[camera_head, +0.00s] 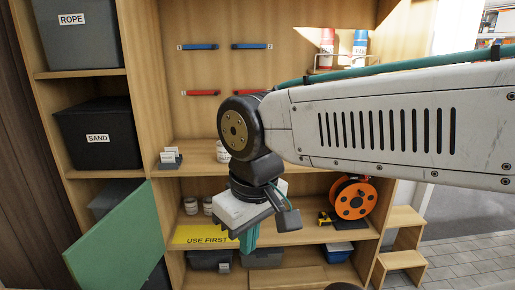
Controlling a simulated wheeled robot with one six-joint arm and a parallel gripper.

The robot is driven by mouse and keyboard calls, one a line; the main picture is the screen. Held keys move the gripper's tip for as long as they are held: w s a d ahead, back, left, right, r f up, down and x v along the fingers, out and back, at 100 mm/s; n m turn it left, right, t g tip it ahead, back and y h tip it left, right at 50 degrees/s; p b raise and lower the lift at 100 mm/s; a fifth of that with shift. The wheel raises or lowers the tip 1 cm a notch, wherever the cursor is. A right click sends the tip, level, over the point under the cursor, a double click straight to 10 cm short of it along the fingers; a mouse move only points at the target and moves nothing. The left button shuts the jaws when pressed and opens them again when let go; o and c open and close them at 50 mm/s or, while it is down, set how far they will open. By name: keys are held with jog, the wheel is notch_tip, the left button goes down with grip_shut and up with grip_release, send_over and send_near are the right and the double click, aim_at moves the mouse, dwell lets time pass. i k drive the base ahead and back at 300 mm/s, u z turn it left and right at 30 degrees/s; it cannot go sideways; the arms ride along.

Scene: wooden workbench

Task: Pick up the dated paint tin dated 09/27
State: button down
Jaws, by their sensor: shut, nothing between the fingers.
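Small white tins stand on the shelves, and no date is readable on any of them. One tin (191,205) stands on the lower shelf at the left. A second tin (208,205) stands just right of it. Another tin (222,153) on the shelf above is partly hidden by my arm. My gripper (248,243) points down in front of the lower shelf with its teal fingers shut and empty. It is right of the yellow "USE FIRST" mat (190,236) and overlaps its right end in the picture.
A green panel (118,235) stands slanted at the lower left. Dark bins labelled ROPE (80,45) and SAND (95,155) fill the left shelves. An orange cable reel (355,200) and a yellow tape measure (323,218) are right of my gripper. Wooden steps (402,259) stand at the right.

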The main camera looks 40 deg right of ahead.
aim_at(207, 201)
jog(key=z, duration=2.15)
jog(key=k, duration=1.05)
jog(key=u, duration=1.3)
jog(key=i, duration=0.5)
